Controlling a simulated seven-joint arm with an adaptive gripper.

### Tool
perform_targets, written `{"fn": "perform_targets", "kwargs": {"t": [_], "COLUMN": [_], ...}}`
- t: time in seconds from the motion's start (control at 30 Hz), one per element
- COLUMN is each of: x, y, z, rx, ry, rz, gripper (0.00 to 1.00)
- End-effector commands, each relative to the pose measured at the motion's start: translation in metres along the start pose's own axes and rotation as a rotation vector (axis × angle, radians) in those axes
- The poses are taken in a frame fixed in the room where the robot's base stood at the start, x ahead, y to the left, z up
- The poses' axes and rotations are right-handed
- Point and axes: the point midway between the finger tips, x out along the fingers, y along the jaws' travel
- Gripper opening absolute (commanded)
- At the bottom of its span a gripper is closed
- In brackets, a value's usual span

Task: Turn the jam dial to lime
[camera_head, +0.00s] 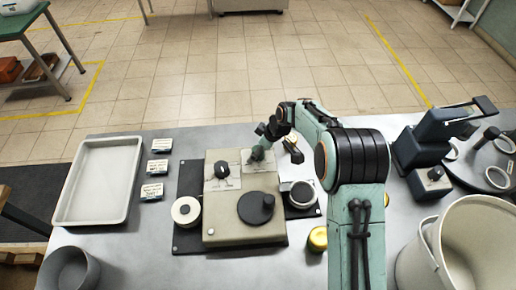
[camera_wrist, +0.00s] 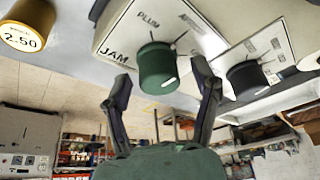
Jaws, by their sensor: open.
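The jam dial is a green round knob (camera_wrist: 158,68) on a pale panel marked JAM and PLUM in the wrist view. A white mark shows on the knob's lower right edge. Other words on the panel are too blurred to read, and I cannot make out lime. My gripper (camera_wrist: 163,80) is open, with one finger on each side of the knob; I cannot tell whether either touches it. In the head view my gripper (camera_head: 262,146) is over the right panel at the back of the beige machine (camera_head: 243,237) and mostly hides the jam dial.
A second, black dial (camera_head: 222,170) sits on the left panel; it also shows in the wrist view (camera_wrist: 246,78). A yellow-lidded jar (camera_head: 317,238), white tray (camera_head: 97,180) and large bucket (camera_head: 470,245) stand around.

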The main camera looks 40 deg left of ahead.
Motion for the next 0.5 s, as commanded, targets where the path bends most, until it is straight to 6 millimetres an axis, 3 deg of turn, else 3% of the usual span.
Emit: {"fn": "perform_targets", "kwargs": {"t": [0.1,0.3,0.5], "x": [-0.0002,-0.0003,-0.0001], "y": [0.0,0.0,-0.0001], "z": [0.0001,0.0001,0.0002], "rx": [0.0,0.001,0.003], "ry": [0.0,0.0,0.0], "rz": [0.0,0.0,0.001], "gripper": [0.62,0.0,0.0]}}
